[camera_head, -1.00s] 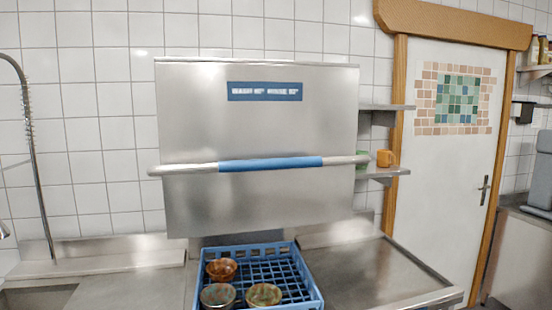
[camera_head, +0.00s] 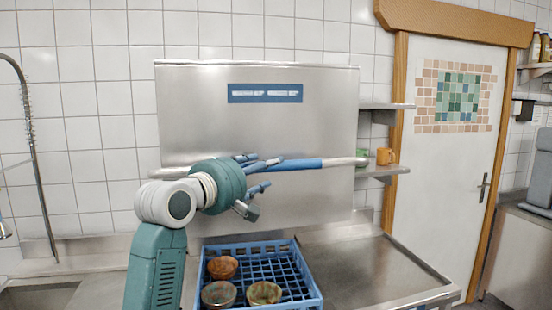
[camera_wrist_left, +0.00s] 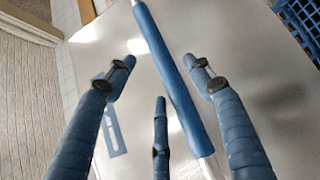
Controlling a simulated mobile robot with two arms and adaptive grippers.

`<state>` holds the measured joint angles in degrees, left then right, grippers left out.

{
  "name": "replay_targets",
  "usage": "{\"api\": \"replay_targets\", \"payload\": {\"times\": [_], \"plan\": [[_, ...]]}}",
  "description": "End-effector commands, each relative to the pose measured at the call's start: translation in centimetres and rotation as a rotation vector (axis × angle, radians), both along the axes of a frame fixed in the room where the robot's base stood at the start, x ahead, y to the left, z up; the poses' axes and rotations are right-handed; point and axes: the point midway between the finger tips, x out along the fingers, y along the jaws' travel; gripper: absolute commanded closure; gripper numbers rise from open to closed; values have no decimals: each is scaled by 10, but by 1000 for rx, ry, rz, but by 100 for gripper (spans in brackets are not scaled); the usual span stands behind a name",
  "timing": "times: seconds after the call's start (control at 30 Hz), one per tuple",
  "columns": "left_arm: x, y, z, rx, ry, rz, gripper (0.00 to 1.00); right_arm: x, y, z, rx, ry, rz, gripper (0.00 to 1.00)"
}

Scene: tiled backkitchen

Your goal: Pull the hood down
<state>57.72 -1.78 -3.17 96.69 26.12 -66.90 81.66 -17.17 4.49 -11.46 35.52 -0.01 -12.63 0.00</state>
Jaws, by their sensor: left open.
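The hood (camera_head: 300,128) is a large steel box front with a blue label, standing raised above the dish rack. Its long handle bar (camera_head: 310,163) has a blue sleeve and runs across the front. My left gripper (camera_head: 268,173) is open at the left part of the sleeve, its fingers spread in front of the bar. In the left wrist view, the blue sleeve (camera_wrist_left: 170,75) passes between the open fingers (camera_wrist_left: 160,72), with no finger closed on it. Part of the bar is hidden behind my gripper in the head view. My right gripper is not in view.
A blue rack (camera_head: 311,290) with three bowls, one of them reddish-brown (camera_head: 222,267), sits beneath the hood. A steel counter (camera_head: 365,275) is clear at right. Shelves with an orange mug (camera_head: 385,156) are beside the hood. A hose tap (camera_head: 35,150) stands at left.

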Motion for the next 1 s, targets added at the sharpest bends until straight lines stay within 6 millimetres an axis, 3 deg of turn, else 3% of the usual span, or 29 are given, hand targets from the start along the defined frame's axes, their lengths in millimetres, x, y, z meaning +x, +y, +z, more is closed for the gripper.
{"api": "replay_targets", "payload": {"times": [0.03,0.3,0.73,1.0], "plan": [[10,-5,4,0,4,-1,48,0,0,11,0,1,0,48],[47,-24,2,2,1,0,48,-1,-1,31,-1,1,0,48],[57,-29,-2,3,-1,1,48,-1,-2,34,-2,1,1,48],[57,-29,-2,3,0,1,99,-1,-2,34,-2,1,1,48]]}}
